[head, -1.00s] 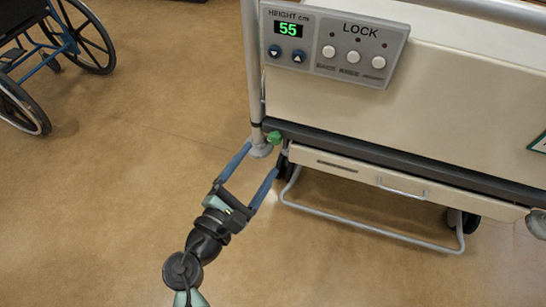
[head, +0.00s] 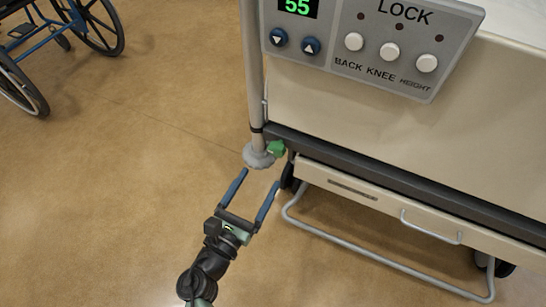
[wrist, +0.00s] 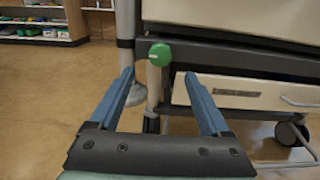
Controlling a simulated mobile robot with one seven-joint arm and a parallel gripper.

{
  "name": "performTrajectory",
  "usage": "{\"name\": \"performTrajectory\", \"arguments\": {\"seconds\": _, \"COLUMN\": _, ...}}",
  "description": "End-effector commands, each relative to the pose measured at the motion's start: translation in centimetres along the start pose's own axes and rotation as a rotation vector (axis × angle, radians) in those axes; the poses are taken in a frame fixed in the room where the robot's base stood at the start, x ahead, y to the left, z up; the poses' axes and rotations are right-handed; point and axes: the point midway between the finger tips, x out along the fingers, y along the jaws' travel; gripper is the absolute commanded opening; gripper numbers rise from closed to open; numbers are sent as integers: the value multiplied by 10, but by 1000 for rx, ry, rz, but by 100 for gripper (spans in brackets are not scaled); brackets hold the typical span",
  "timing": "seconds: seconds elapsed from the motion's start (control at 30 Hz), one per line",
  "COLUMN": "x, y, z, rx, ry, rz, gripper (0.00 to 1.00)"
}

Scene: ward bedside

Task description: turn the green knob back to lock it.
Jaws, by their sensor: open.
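The green knob (head: 277,148) sits at the near left corner of the bed, beside the grey pole, at the end of the dark rail. In the wrist view the green knob (wrist: 160,54) shows a small pale mark and lies ahead of and above the fingertips, between them from side to side. My gripper (head: 260,177) is open and empty, its blue fingers apart and pointing at the bed corner. In the wrist view my gripper (wrist: 159,74) does not touch the knob. Whether the knob is locked cannot be told.
A grey pole (head: 253,85) with a round grey foot (head: 258,156) stands left of the knob. The control panel (head: 375,38) reads 55. Below are a drawer (head: 400,205) and a bent metal bar (head: 370,268). A wheelchair (head: 55,45) is far left; the floor (head: 120,190) between is clear.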

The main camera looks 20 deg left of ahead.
Motion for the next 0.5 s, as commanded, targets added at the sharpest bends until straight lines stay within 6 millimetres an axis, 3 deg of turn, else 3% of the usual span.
{"name": "performTrajectory", "arguments": {"seconds": 0.2, "x": 46, "y": 0, "z": -2, "rx": 2, "ry": -2, "rz": -2, "gripper": 81}}
{"name": "performTrajectory", "arguments": {"seconds": 0.5, "x": 77, "y": 0, "z": -1, "rx": 1, "ry": 0, "rz": -1, "gripper": 81}}
